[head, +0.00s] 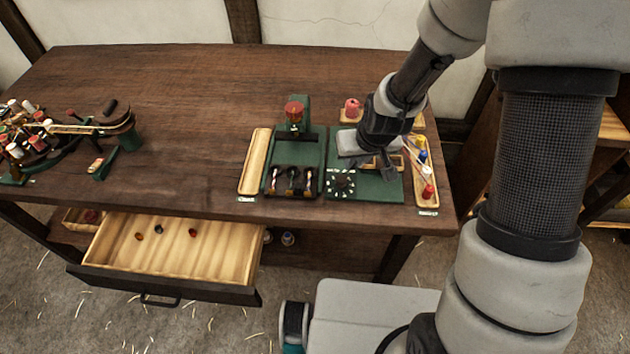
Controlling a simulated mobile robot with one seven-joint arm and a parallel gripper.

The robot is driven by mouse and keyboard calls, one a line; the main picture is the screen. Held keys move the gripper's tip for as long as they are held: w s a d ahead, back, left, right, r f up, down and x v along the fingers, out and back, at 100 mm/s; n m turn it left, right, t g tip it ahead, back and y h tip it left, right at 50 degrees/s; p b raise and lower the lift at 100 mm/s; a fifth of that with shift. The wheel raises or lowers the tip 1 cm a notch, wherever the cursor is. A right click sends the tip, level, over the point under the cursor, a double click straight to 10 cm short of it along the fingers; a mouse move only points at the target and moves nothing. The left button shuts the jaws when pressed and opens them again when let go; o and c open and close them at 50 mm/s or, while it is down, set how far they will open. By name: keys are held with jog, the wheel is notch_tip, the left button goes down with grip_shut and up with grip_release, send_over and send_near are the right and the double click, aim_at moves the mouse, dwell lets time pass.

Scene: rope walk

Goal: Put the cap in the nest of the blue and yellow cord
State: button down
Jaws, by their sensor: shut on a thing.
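My gripper (387,172) hangs low over the right part of a green board (375,191), pointing down. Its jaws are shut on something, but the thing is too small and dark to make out. I cannot tell any object for certain as the cap. A dial with pale marks (341,183) lies on the board's left part, left of my gripper. A green stand (311,153) left of the board carries a red-topped post (294,113) and several dark holders with light bits (291,180). I cannot pick out the nest of the blue and yellow cord.
A narrow wooden tray (254,163) looks empty. A right tray (434,198) holds yellow, blue, white and red pieces. A red piece (352,107) stands behind the board. The open drawer (170,260) holds small pieces. Spools (35,130) crowd the far left; the table's (170,110) middle is clear.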

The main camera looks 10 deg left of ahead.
jog(key=a+r+n+b, duration=0.35)
jog(key=a+r, duration=0.25)
jog(key=a, duration=0.4)
jog(key=shift+g+y, duration=0.3)
jog(key=f, duration=0.3)
jog(key=f+b, duration=0.1)
jog(key=f, duration=0.2)
jog(key=f+b, duration=0.1)
jog(key=f, duration=0.2)
jog(key=shift+w+a+f, duration=0.2)
jog(key=shift+w+a, duration=0.2)
jog(key=shift+f+b, duration=0.45)
jog(key=shift+b, duration=0.15)
jog(key=shift+f, duration=0.15)
